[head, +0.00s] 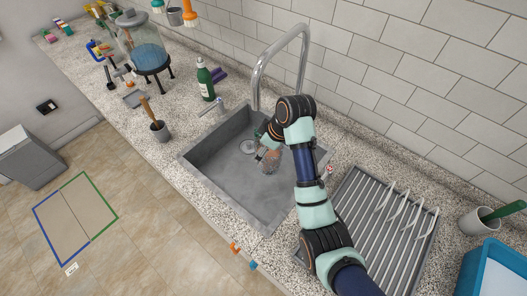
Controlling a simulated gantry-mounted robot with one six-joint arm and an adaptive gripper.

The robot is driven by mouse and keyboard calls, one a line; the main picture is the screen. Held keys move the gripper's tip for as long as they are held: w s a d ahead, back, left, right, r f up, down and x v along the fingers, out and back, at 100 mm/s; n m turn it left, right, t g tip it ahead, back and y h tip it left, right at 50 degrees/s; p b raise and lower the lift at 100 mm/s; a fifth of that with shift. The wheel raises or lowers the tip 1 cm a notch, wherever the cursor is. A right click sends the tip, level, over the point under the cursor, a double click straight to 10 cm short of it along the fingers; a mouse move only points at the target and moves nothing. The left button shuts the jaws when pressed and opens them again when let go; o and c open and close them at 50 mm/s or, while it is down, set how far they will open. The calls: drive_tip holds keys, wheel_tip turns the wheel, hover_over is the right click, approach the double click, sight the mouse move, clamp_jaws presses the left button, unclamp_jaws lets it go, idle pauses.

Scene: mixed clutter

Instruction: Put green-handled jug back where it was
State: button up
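My arm reaches over the grey sink (213,165), and my gripper (263,150) is low inside it, small and partly hidden by my wrist. A clear, glassy vessel (268,164) is in the sink right at my gripper. It may be the jug, but its handle and the handle's colour cannot be made out. I cannot tell whether the fingers are closed on it or only beside it.
A tall curved tap (261,75) rises behind the sink. A green bottle (205,80) and a grey pot with a wooden handle (159,131) stand left. A drying rack (365,235), grey cup (476,221) and blue bin (490,270) are right.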

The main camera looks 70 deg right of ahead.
drive_tip(key=shift+r, duration=1.05)
